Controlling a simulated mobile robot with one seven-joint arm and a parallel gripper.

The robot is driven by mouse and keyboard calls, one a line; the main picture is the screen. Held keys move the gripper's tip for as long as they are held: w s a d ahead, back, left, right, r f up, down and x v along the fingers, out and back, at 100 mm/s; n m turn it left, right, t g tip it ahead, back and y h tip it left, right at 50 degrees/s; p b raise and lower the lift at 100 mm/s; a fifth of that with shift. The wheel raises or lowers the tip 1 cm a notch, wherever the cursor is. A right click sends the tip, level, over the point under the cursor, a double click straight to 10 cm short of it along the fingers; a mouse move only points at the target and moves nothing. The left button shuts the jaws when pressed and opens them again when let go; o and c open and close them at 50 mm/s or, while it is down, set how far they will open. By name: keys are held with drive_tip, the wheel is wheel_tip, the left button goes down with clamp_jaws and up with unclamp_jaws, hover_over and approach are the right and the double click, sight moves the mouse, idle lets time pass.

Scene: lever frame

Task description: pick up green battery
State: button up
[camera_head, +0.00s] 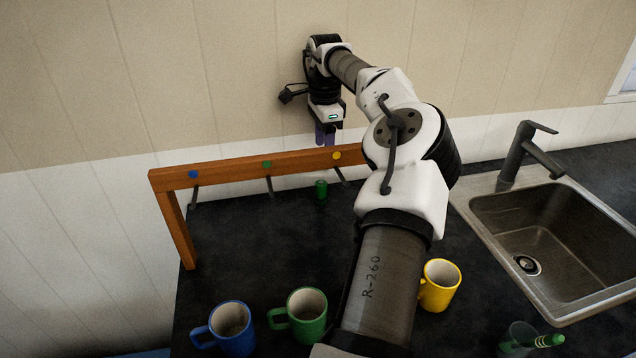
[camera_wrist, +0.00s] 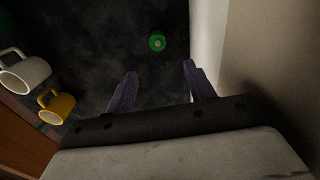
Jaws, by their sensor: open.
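The green battery (camera_head: 321,190) is a small green cylinder standing upright on the dark counter, behind the wooden frame's beam near the wall. In the wrist view it shows from above as a green round top (camera_wrist: 157,42). My gripper (camera_head: 326,140) is above the counter near the wall, with its purple fingers pointing down. In the wrist view my gripper (camera_wrist: 159,69) has its two fingers spread apart with nothing between them. The battery lies beyond the fingertips, roughly centred between them, and is not touched.
A wooden lever frame (camera_head: 235,170) with blue, green and yellow dots stands close by. Blue (camera_head: 233,328), green (camera_head: 305,315) and yellow (camera_head: 440,285) mugs stand in front. A white mug (camera_wrist: 22,72) shows in the wrist view.

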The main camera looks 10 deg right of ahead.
sight(321, 182)
wheel_tip(321, 182, down, 8)
drive_tip(key=shift+s+r+p, duration=0.1)
drive_tip(key=shift+p, duration=0.7)
drive_tip(key=shift+a+f+p, duration=0.2)
drive_tip(key=shift+f+p, duration=0.35)
drive_tip(key=shift+f, duration=0.1)
wheel_tip(321, 182, down, 4)
drive_tip(key=shift+a+f+p, duration=0.15)
drive_tip(key=shift+p, duration=0.7)
drive_tip(key=c, duration=1.1)
